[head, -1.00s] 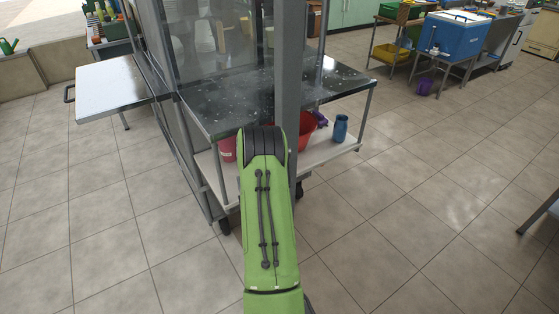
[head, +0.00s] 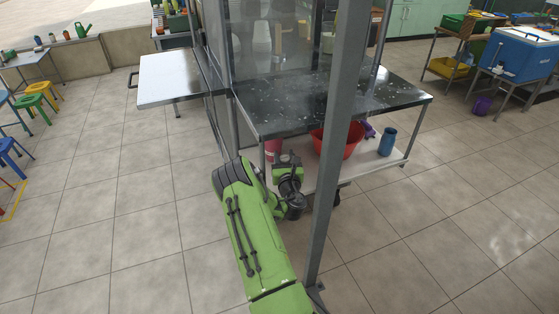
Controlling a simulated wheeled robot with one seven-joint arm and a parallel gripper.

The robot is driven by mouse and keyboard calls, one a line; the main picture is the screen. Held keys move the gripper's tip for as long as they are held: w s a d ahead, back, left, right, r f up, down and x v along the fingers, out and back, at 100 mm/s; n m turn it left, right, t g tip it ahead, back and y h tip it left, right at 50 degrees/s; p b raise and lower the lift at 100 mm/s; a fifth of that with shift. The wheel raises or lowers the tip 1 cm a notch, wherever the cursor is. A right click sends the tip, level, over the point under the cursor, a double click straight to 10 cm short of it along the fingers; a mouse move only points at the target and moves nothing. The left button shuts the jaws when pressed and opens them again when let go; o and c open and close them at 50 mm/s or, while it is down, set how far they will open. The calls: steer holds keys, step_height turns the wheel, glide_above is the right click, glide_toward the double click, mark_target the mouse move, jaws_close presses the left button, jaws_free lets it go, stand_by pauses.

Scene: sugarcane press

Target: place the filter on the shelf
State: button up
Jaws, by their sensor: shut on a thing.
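The white lower shelf (head: 371,165) lies under the dark speckled worktop of the stall. On it are a red bowl (head: 349,138), a blue cup (head: 387,142), a purple item (head: 368,129) and, at the left, a red container (head: 273,149). My green arm reaches in from the bottom, and its far dark joints cover part of the shelf's near left side. I cannot make out my gripper's fingers or anything held in them. No filter can be picked out with certainty.
A grey post (head: 334,160) stands close in front, right of my arm. The dark worktop (head: 290,108) has clear panels above it. A white side table (head: 183,79) juts out at the left. A blue cooler (head: 521,52) stands at the right. The tiled floor is open on both sides.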

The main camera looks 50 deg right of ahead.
steer(key=w+f, duration=0.1)
steer(key=f, duration=0.1)
steer(key=w+d+f+b, duration=0.1)
steer(key=f, duration=0.1)
steer(key=w+d+f+b, duration=0.1)
steer(key=f, duration=0.1)
steer(key=shift+w+f, duration=0.25)
steer(key=shift+w+d+f+b, duration=0.15)
steer(key=shift+w+f+b, duration=0.05)
steer(key=shift+b, duration=0.2)
steer(key=shift+r, duration=0.1)
steer(key=o, duration=1.1)
steer(key=shift+c, duration=0.2)
